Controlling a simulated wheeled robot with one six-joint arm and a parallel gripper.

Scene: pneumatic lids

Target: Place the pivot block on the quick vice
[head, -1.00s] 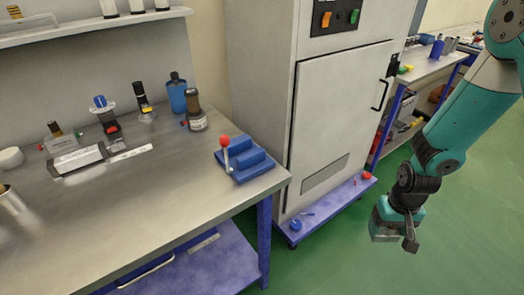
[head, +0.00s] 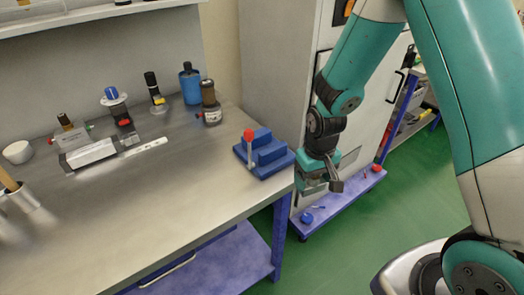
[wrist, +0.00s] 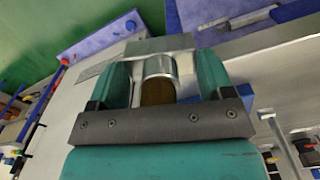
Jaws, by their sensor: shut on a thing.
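The quick vice (head: 268,160) is a blue stepped block with an upright lever and a red knob. It stands on the bench near its right front corner. My gripper (head: 318,180) is beyond the bench's right edge, to the right of the vice and apart from it. In the wrist view my gripper (wrist: 158,85) is shut on the pivot block (wrist: 160,44), a grey metal piece with a round bore. Its teal fingers stand on either side of the block. In the head view the block is small and partly hidden by the gripper.
The steel bench (head: 170,210) has clear room in front of the vice. A brown-topped cylinder (head: 210,105) and a blue bottle (head: 190,85) stand behind it.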

